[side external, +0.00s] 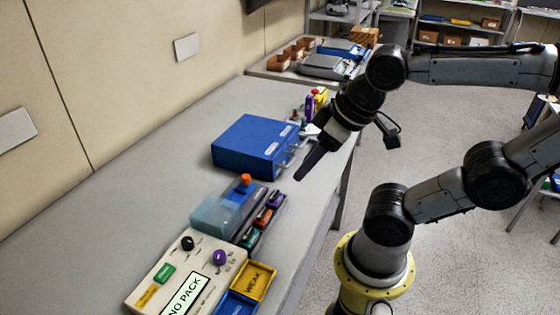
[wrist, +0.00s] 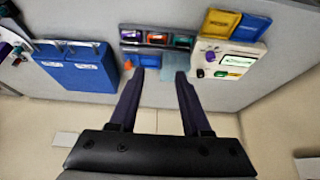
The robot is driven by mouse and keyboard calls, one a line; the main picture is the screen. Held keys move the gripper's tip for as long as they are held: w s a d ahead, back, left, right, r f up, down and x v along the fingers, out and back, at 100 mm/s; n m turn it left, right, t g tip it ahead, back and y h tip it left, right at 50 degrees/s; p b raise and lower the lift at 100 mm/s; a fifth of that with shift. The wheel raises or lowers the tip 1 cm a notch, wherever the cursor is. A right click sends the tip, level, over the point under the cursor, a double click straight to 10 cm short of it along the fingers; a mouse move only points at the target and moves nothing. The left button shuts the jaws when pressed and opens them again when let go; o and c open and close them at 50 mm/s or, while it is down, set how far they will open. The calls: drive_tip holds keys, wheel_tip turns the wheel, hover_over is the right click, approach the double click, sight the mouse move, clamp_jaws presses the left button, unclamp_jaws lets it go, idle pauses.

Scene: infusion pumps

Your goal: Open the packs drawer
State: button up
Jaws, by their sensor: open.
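The blue drawer cabinet (side external: 246,146) stands on the bench, with two white-labelled sections and light handles on its aisle side; the label writing is too small to read, so I cannot tell which is the packs drawer. No drawer visibly stands out. In the wrist view the cabinet (wrist: 80,76) lies to the left, with its two handles (wrist: 66,46) along the upper edge. My gripper (side external: 303,170) is open and empty, its dark fingers pointing down just right of the cabinet in the side view. In the wrist view my gripper's fingertips (wrist: 160,73) are apart and clear of the cabinet.
A rack of small coloured packs (side external: 263,216) with a translucent blue box (side external: 213,215) stands nearer the camera. Coloured items (side external: 313,103) stand behind the cabinet. The bench left of it is clear.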

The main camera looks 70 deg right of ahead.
wheel_tip(320, 180, up, 3)
drive_tip(key=w+m, duration=0.3)
drive_tip(key=m, duration=0.2)
drive_tip(key=m+g, duration=0.4)
drive_tip(key=m, duration=0.9)
hover_over(292, 160)
drive_tip(key=s, duration=0.3)
wheel_tip(292, 160, down, 5)
drive_tip(key=w+f, duration=0.1)
drive_tip(key=f, duration=0.3)
drive_tip(key=w+f, duration=0.1)
drive_tip(key=f, duration=0.8)
drive_tip(key=shift+w, duration=0.4)
clamp_jaws()
